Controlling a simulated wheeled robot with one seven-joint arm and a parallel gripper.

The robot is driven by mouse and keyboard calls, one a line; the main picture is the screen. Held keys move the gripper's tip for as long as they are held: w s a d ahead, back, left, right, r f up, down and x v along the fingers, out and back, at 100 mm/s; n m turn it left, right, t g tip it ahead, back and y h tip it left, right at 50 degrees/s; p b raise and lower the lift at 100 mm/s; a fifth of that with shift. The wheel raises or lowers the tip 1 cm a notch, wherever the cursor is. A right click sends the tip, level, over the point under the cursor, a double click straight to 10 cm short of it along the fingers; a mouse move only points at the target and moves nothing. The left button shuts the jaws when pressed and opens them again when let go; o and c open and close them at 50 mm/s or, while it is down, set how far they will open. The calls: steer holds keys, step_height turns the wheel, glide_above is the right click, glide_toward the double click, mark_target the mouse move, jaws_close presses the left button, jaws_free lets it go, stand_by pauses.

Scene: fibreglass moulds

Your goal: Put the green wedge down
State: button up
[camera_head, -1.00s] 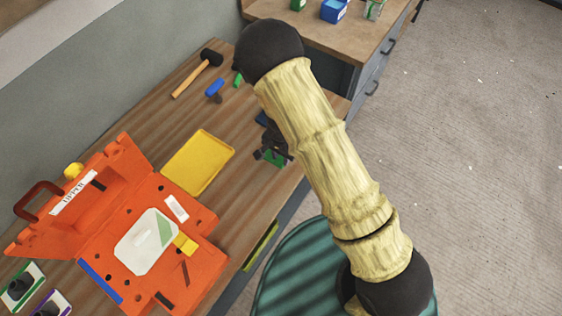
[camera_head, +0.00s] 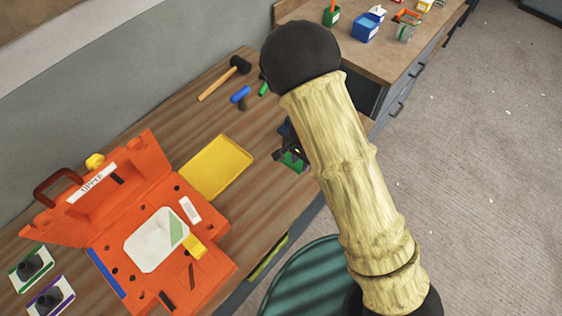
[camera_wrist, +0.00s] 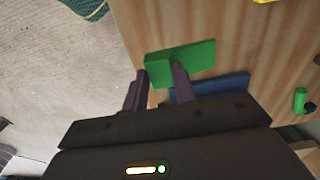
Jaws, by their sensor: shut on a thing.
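The green wedge (camera_head: 294,162) is in my gripper (camera_head: 288,152), near the front right edge of the wooden bench (camera_head: 262,197). In the wrist view, the wedge (camera_wrist: 195,60) lies at the fingertips of my gripper (camera_wrist: 159,72), its long side reaching to the right. The fingers are shut on it, and the right finger covers part of its near face. The wedge is over the bench top close to the edge; I cannot tell whether it touches the wood. My arm hides part of the bench beside it in the head view.
A blue flat thing (camera_wrist: 212,88) lies close beside the wedge. A yellow tray (camera_head: 216,168) and an open orange mould case (camera_head: 150,235) stand to the left. A mallet (camera_head: 225,78), a blue-handled tool (camera_head: 240,94) and a small green cylinder (camera_head: 263,89) lie farther back. A teal-topped stool (camera_head: 300,285) is in front.

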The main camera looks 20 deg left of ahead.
steer(key=w+d+f+n+b, duration=0.1)
steer(key=w+d+f, duration=0.1)
steer(key=d, duration=0.6)
steer(key=w+d+f+n+b, duration=0.1)
steer(key=w+d+f+n, duration=0.1)
steer(key=d, duration=0.6)
steer(key=w+d+f+n, duration=0.1)
steer(key=w+d+f, duration=0.2)
steer(key=d, duration=0.5)
steer(key=shift+w+d+f+b, duration=0.25)
steer(key=shift+w+d+b, duration=0.1)
steer(key=shift+w+b, duration=0.05)
